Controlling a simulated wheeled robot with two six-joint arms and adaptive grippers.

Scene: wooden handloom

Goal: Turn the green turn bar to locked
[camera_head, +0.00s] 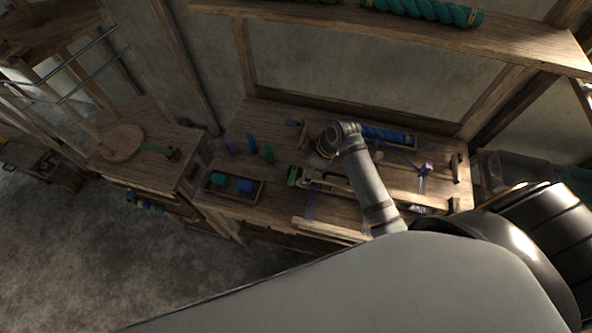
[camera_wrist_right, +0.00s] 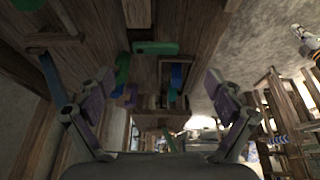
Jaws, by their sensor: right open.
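A short green bar (camera_head: 293,176) stands at the front of the wooden bench, just left of my right gripper. I take it for the green turn bar, but its lock position is too small to read. In the right wrist view, a green bar (camera_wrist_right: 155,47) lies crosswise on the wood ahead of the fingers, apart from them; I cannot tell for certain that it is the same piece. My right gripper (camera_wrist_right: 157,80) is open with nothing between its fingers. In the head view it is low over the bench and partly hidden by my wrist. My left gripper is out of view.
A tray (camera_head: 208,193) with a green and a blue piece lies left on the bench. Several small pegs stand behind it. A blue roll (camera_head: 388,136) lies at the back. Another green bar (camera_head: 157,149) is on the left cabinet. A purple piece (camera_head: 426,167) stands at right.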

